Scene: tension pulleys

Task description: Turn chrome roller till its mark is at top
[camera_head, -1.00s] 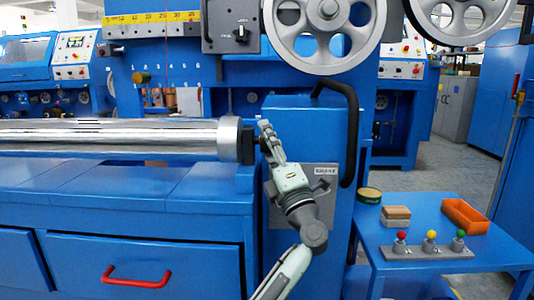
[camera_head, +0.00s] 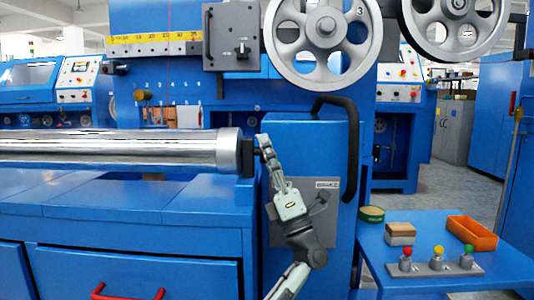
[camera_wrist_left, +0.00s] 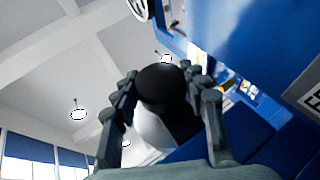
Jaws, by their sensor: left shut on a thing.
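The chrome roller (camera_head: 110,152) lies horizontally across the left of the head view, above the blue machine bed. Its right end has a paler ring (camera_head: 229,150) and a short black end piece (camera_head: 247,153). My left gripper (camera_head: 262,146) is at that right end, with its arm coming up from below. In the left wrist view its fingers (camera_wrist_left: 163,85) stand on both sides of the round black end piece (camera_wrist_left: 160,84), shut on it. I cannot make out a mark on the roller. My right gripper is not in view.
A blue column (camera_head: 305,140) with a black hose (camera_head: 350,150) stands right behind my left gripper. Spoked wheels (camera_head: 323,28) hang above. At the right, a blue side table (camera_head: 375,262) holds an orange tray (camera_head: 472,233), a box, a tin and coloured knobs. A drawer with a red handle (camera_head: 127,293) is below.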

